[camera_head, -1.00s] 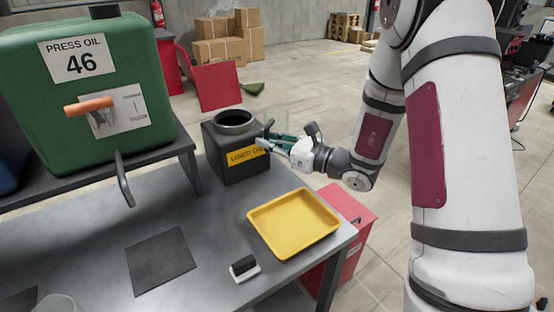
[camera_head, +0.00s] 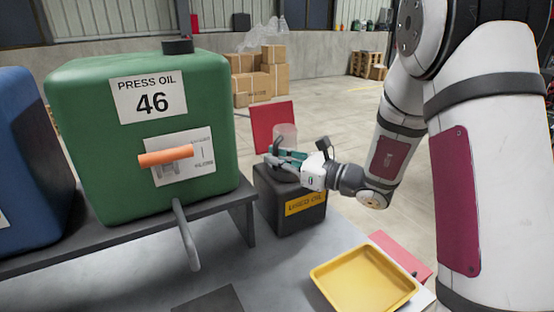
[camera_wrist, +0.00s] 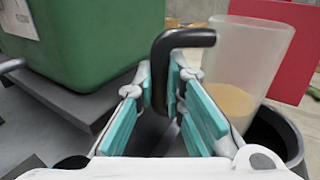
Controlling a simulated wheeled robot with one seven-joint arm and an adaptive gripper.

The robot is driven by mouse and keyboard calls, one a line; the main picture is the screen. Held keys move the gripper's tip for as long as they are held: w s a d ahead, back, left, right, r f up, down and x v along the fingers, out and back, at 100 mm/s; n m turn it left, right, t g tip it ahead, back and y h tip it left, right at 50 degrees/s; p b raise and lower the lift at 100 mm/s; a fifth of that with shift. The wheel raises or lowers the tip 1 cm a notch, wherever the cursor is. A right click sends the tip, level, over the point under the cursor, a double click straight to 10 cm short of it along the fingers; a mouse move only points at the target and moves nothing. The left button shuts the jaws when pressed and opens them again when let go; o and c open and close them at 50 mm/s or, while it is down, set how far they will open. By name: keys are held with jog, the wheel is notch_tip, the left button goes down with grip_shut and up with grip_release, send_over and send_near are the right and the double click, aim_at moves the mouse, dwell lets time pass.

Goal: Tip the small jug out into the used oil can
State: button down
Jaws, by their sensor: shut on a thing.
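The small jug (camera_head: 286,134) is a translucent cup with a black handle. The wrist view shows the jug (camera_wrist: 245,65) roughly upright, with amber liquid low inside it. My gripper (camera_head: 280,157) is shut on its black handle (camera_wrist: 160,65), with a teal-padded finger on each side. The used oil can (camera_head: 290,215) is a dark square can with a yellow label. My gripper and the jug are above its top and largely cover its mouth in the head view. Part of the can's round rim (camera_wrist: 285,140) shows below the jug in the wrist view.
A green press oil tank (camera_head: 140,135) with an orange-handled tap stands on a raised shelf (camera_head: 120,235) to the left. A blue tank (camera_head: 30,165) is farther left. A yellow tray (camera_head: 362,280) lies on the table in front, right of the can. Red panels and boxes stand behind.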

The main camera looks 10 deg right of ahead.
aim_at(275, 148)
dwell(0.4)
jog(key=r+m+p, duration=0.2)
jog(key=p, duration=0.1)
jog(key=r+m+p, duration=0.1)
jog(key=p, duration=0.1)
jog(key=shift+s+a, duration=0.3)
jog(key=shift+s, duration=0.1)
jog(key=shift+r+m+g, duration=0.15)
jog(key=shift+m+g, duration=0.15)
jog(key=shift+m, duration=0.1)
jog(key=shift+r+m+p, duration=0.25)
jog(key=shift+m+p, duration=0.05)
jog(key=shift+p, duration=0.4)
jog(key=shift+r+m+h+p, duration=0.4)
jog(key=shift+m+p, duration=0.2)
jog(key=shift+p, duration=0.05)
dwell(0.5)
jog(key=shift+r+m+g+p, duration=0.15)
jog(key=shift+m+g+p, duration=0.25)
jog(key=shift+m+p, duration=0.1)
dwell(0.6)
jog(key=shift+w+d+m, duration=0.1)
jog(key=shift+w+m, duration=0.05)
jog(key=shift+m, duration=0.25)
